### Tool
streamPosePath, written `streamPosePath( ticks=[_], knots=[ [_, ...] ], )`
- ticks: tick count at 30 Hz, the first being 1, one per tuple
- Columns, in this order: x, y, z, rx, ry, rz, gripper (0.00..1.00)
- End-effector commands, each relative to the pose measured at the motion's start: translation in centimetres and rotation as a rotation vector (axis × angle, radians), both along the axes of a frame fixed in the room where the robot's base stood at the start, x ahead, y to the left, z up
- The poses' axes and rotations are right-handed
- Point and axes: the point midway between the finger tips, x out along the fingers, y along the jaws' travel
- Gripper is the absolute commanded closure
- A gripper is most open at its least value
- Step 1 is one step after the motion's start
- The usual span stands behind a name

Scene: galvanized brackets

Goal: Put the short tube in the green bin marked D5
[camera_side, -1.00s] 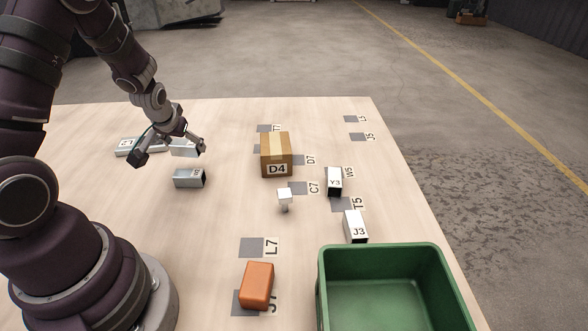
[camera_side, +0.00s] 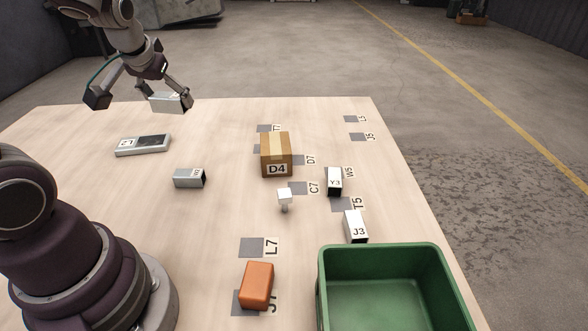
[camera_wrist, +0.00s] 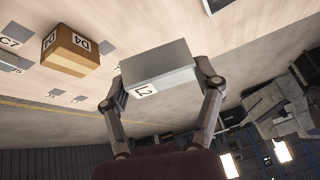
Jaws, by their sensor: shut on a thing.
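My gripper (camera_side: 166,93) is shut on a grey metal block-shaped piece (camera_side: 171,103), held well above the far left of the table. The green bin (camera_side: 384,251) stands at the near right, far from my gripper. Its visible inside is empty, and no D5 mark shows on it.
A metal piece (camera_side: 187,178) and a flat labelled part (camera_side: 142,145) lie at left. Box D4 (camera_side: 276,160), a small white-topped part (camera_side: 285,196), pieces Y3 (camera_side: 335,182) and J3 (camera_side: 355,226), and an orange block (camera_side: 257,285) stand between there and the bin.

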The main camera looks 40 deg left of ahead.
Motion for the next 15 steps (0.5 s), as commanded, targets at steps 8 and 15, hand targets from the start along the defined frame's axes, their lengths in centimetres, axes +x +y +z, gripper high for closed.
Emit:
streamPosePath(
  ticks=[8,15],
  knots=[
    [4.5,-5.4,0.2,-0.001,0.001,-0.222,0.72],
    [8.6,-15.6,0.3,-0.002,0.001,-0.556,0.72]
  ],
)
